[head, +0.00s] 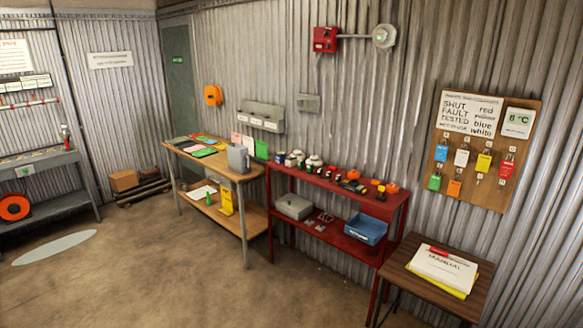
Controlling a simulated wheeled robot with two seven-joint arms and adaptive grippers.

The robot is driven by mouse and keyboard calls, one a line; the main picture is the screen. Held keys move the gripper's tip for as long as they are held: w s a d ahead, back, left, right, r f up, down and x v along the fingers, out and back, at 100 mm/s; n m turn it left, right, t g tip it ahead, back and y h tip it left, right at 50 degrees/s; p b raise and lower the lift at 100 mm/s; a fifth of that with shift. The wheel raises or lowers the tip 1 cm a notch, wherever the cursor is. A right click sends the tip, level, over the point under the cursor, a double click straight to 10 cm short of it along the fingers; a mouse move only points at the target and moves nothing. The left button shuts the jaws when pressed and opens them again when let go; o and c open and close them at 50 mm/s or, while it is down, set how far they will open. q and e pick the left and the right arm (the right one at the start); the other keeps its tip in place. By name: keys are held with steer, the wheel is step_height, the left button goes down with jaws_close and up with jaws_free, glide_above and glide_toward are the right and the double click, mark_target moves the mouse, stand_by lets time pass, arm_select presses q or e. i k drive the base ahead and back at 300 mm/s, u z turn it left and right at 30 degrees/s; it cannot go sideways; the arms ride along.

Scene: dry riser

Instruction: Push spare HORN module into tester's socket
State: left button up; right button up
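Neither of my grippers is in view. I cannot make out the HORN label on any item. A red two-level table (395,200) bears several small dark, white and orange parts on its top, including orange pieces (391,188) at the right end. They are too small to tell which, if any, is the HORN module. No tester or socket can be identified for certain. A grey upright box (238,158) stands on the wooden bench to the left of the red table.
The wooden bench (222,170) and red table line the corrugated wall. A brown side table (475,285) with papers stands at the right. A grey bench (70,157) is at the far left. A blue bin (366,229) sits on the red table's lower shelf. The floor in front is clear.

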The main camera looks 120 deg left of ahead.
mark_target(353, 185)
steer(key=u, duration=3.8)
